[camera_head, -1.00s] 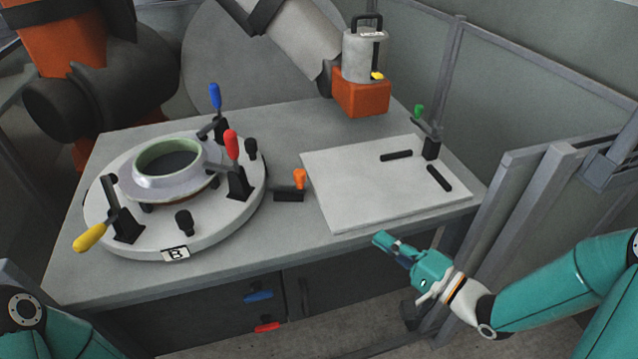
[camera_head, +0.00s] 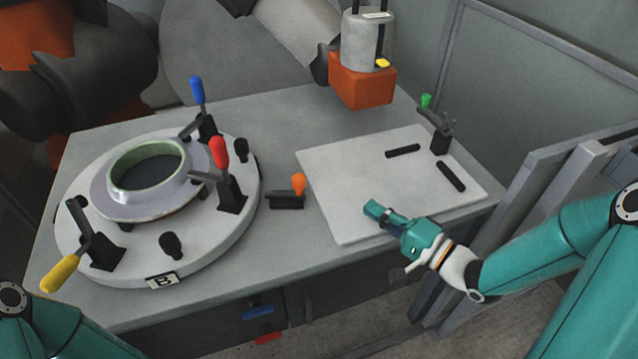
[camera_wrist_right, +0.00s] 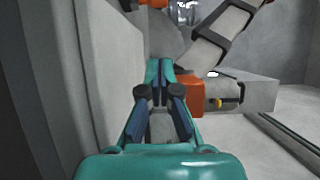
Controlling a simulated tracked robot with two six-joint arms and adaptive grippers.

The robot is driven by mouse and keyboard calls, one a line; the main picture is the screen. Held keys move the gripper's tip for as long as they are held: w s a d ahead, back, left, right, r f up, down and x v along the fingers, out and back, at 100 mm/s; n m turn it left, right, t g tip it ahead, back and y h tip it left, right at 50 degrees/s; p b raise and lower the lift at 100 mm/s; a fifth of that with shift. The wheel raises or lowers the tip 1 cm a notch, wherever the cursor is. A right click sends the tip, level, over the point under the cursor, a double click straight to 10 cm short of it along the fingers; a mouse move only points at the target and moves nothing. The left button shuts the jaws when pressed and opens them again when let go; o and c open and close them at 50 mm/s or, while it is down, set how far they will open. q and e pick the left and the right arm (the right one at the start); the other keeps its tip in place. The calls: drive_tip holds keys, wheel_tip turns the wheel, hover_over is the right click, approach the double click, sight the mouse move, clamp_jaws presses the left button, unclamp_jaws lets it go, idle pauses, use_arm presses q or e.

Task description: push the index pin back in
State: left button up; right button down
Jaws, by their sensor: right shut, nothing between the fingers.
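The index pin appears to be the orange knob (camera_head: 298,185) on a small black block (camera_head: 286,201), on the table between the turntable and the white board. The knob stands up at the block's right end. How far the pin sits in or out is too small to tell. My right gripper (camera_head: 372,208) is shut and empty, over the white board's front part, to the right of and nearer than the orange knob, apart from it. Its closed fingers also show in the wrist view (camera_wrist_right: 159,72). My left gripper is out of view.
The round turntable (camera_head: 140,255) at left carries a ring mould (camera_head: 110,205) and clamps with blue (camera_head: 197,90), red (camera_head: 219,152) and yellow (camera_head: 62,272) handles. The white board (camera_head: 340,190) has black bars and a green-handled clamp (camera_head: 438,135). An orange tool block (camera_head: 362,82) hangs behind.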

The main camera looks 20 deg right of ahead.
sight(303, 186)
drive_tip(key=shift+w, duration=0.1)
drive_tip(key=p+x, duration=0.1)
drive_tip(key=x, duration=0.8)
drive_tip(key=shift+a, duration=0.15)
drive_tip(key=a, duration=0.1)
drive_tip(key=w+a, duration=0.1)
drive_tip(key=a, duration=0.1)
drive_tip(key=shift+w, duration=0.2)
drive_tip(key=shift+w+a+p, duration=0.15)
drive_tip(key=shift+a+p, duration=0.15)
drive_tip(key=shift+a, duration=0.15)
drive_tip(key=a, duration=0.1)
drive_tip(key=a+b, duration=0.1)
drive_tip(key=shift+w+a+f, duration=0.1)
drive_tip(key=shift+w+a, duration=0.25)
drive_tip(key=shift+w, duration=0.05)
drive_tip(key=shift+a, duration=0.1)
